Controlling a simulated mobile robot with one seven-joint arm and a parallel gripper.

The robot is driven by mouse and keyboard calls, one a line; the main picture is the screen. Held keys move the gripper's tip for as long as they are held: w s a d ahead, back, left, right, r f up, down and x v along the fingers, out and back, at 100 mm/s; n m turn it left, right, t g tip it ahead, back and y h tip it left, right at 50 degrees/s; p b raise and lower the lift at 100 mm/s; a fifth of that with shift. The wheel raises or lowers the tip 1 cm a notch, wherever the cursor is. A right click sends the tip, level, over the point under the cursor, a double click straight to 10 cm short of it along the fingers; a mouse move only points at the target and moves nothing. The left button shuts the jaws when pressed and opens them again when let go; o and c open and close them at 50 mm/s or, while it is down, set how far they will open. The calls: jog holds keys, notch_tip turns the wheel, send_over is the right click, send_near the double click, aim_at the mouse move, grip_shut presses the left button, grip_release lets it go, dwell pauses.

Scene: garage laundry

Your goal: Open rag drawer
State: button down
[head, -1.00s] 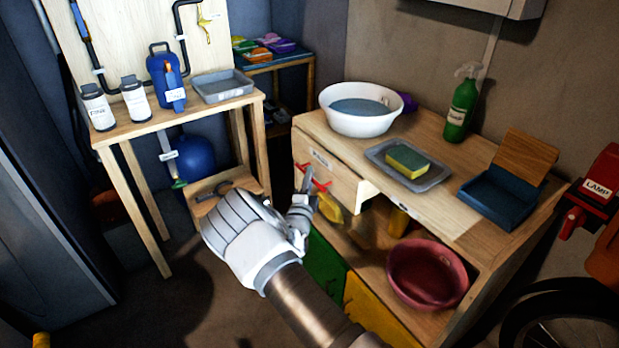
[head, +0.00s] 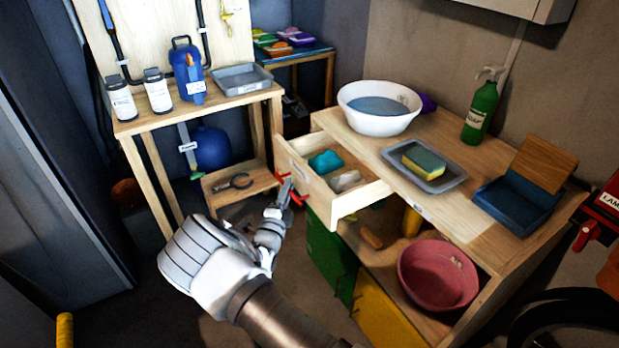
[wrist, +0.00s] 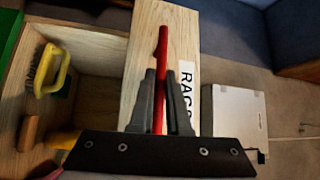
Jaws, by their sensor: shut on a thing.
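The rag drawer (head: 334,202) is a light wooden drawer at the left end of the workbench, and it stands pulled out from the bench. Inside it lie a teal cloth (head: 325,162) and a pale grey cloth (head: 346,181). Its front bears a label reading "RAGS" (wrist: 187,97) in the wrist view and a red handle (wrist: 161,60). My gripper (head: 288,194) is at the drawer front. In the wrist view its two dark fingers (wrist: 161,100) are closed on either side of the red handle.
A white basin (head: 379,110), a grey tray with a sponge (head: 423,162) and a green bottle (head: 481,108) stand on the bench top. A red bowl (head: 437,274) sits on the shelf below. A tool table (head: 196,115) stands at left. Floor in front is mostly clear.

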jog(key=s+a, duration=0.9)
jog(key=a, duration=0.5)
jog(key=shift+s+a+b, duration=0.2)
jog(key=shift+s+b, duration=0.15)
jog(key=c, duration=0.9)
grip_release()
jog(key=shift+s, duration=0.1)
jog(key=p+v, duration=0.2)
jog(key=v, duration=1.5)
jog(key=shift+a+p, duration=0.1)
jog(key=shift+p, duration=0.3)
jog(key=shift+s, duration=0.15)
